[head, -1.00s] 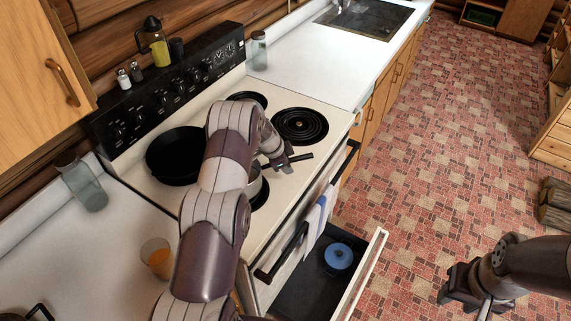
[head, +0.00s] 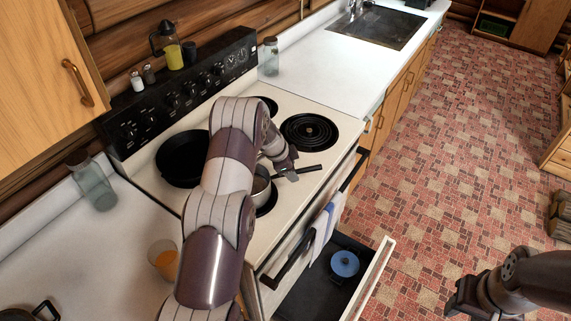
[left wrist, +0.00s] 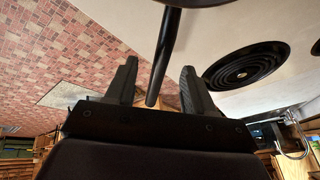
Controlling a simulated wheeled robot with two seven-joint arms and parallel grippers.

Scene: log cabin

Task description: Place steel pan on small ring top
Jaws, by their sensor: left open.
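The steel pan (head: 262,187) sits over the front left ring (head: 268,205) of the stove, partly hidden behind my left arm. Its dark handle (head: 312,169) points right. My left gripper (head: 290,174) is at the handle. In the left wrist view the handle (left wrist: 165,55) lies between the two open fingers (left wrist: 160,88), with gaps on both sides. A smaller ring (head: 265,104) at the back right is bare and partly hidden by my arm. The front right ring (head: 308,131) is bare. My right gripper (head: 462,298) is low at the right, over the floor.
A black skillet (head: 182,160) covers the back left ring. A towel (head: 324,222) hangs on the oven handle. A glass of orange drink (head: 163,258) stands beside my left arm. The right counter (head: 318,75) is mostly clear.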

